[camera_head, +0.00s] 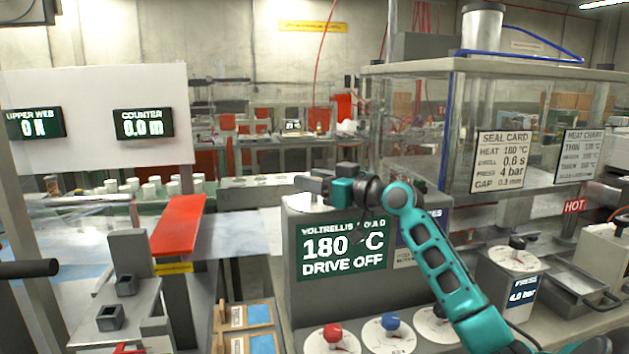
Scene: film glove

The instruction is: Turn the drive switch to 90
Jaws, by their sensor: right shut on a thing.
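The grey console (300,225) stands in the middle with a green display (342,250) reading "VOLTRELLIS", 180 °C and DRIVE OFF. My right gripper (308,183) reaches in from the right over my teal arm and lies level at the console's top edge, pointing left. It is shut on a small part there, which I take to be the drive switch; the fingers hide it, so its angle and any scale marks cannot be read.
In front of the console are white dials with a red knob (332,333) and a blue knob (389,322); my arm partly covers a third dial (432,325). A press dial (513,259) and a HOT sign (573,206) are at right. A red plate (178,228) is at left.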

